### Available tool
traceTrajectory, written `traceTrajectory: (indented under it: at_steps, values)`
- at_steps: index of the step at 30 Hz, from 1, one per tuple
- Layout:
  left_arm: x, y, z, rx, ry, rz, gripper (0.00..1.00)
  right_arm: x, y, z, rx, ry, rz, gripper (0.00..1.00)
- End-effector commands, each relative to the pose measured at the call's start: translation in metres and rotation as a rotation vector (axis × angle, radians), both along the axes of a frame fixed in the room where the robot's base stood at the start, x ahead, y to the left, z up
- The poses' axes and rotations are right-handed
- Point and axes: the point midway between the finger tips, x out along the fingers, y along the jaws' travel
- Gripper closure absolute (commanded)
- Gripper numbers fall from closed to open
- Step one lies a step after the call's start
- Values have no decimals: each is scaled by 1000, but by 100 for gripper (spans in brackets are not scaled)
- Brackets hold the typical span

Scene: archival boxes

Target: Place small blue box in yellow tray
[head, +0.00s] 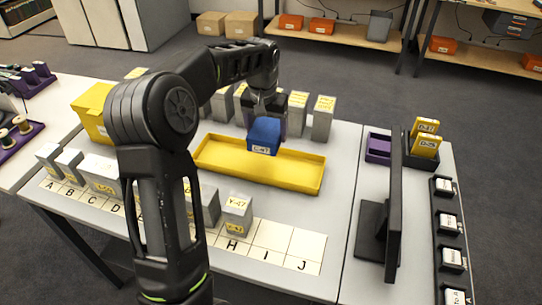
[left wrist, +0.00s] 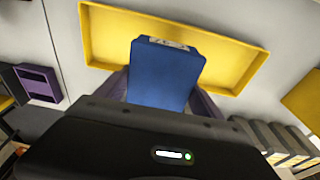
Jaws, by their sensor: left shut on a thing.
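The small blue box (head: 264,135) has a pale label on its front. My left gripper (head: 266,117) is shut on it, with a purple finger on each side of the box in the left wrist view (left wrist: 163,78). The yellow tray (head: 230,170) is a long shallow tray on the table. The box is at the tray's far long edge in the head view and overlaps the tray in the left wrist view (left wrist: 245,75). I cannot tell exactly how high above the tray it is. The tray's visible floor is empty. My right gripper is not in view.
Several grey boxes (head: 322,118) stand behind the tray. More grey boxes, one marked Y-47 (head: 237,214), stand in front along a lettered strip (head: 270,238). A yellow box (head: 92,112) is at left. A black monitor (head: 390,205) and purple bin (head: 379,148) are at right.

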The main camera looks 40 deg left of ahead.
Motion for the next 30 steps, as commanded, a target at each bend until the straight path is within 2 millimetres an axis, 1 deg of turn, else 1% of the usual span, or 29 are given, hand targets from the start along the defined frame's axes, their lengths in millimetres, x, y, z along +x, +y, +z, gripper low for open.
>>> traceTrajectory:
  at_steps: [1, 12, 14, 21, 22, 24, 30]
  values:
    - [0, 0, -3, 0, -1, 0, 74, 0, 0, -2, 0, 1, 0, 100]
    - [0, 0, -4, 0, 0, 0, 74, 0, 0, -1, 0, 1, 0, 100]
    - [0, 0, -9, -1, 2, 1, 74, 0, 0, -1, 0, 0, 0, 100]
    - [-1, 0, -46, -2, 3, 0, 74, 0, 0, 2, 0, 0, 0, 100]
    - [0, 0, -48, -1, 1, 0, 74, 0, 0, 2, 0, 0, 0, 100]
    - [0, 0, -52, -1, -1, 1, 74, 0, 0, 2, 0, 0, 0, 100]
    - [0, 0, -52, 0, -2, 1, 74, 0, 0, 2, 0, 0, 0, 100]
